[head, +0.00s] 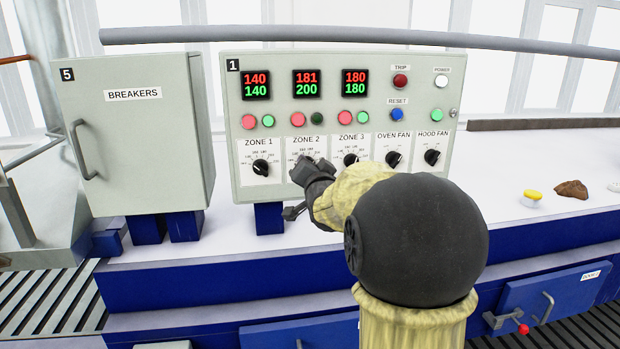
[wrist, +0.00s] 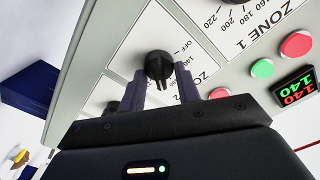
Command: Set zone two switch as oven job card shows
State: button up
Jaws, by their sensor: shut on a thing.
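The control panel (head: 215,130), marked 1, stands on the bench in the head view. Its zone two switch is a black knob (wrist: 159,64) seen in the wrist view, on a white dial plate (head: 297,143) labelled ZONE 2. My gripper (head: 303,172) is at this knob in the head view and hides it. In the wrist view my gripper (wrist: 162,82) has its two dark fingers on either side of the knob, shut on it. The zone two display (head: 306,84) reads 181 in red over 200 in green. No oven job card can be made out.
Zone 1 (head: 262,168) and zone 3 (head: 350,160) knobs sit either side, with oven fan (head: 393,159) and hood fan (head: 432,157) knobs further right. A closed breakers cabinet (head: 140,160) stands left. A yellow-topped button (head: 532,197) and brown lump (head: 571,189) lie right.

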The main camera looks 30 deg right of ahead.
jog(key=shift+f+m+b, duration=0.1)
jog(key=shift+m+b, duration=0.45)
jog(key=shift+m, duration=0.15)
jog(key=o, duration=1)
jog(key=shift+c, duration=0.2)
jog(key=v, duration=1.7)
jog(key=shift+s, duration=0.2)
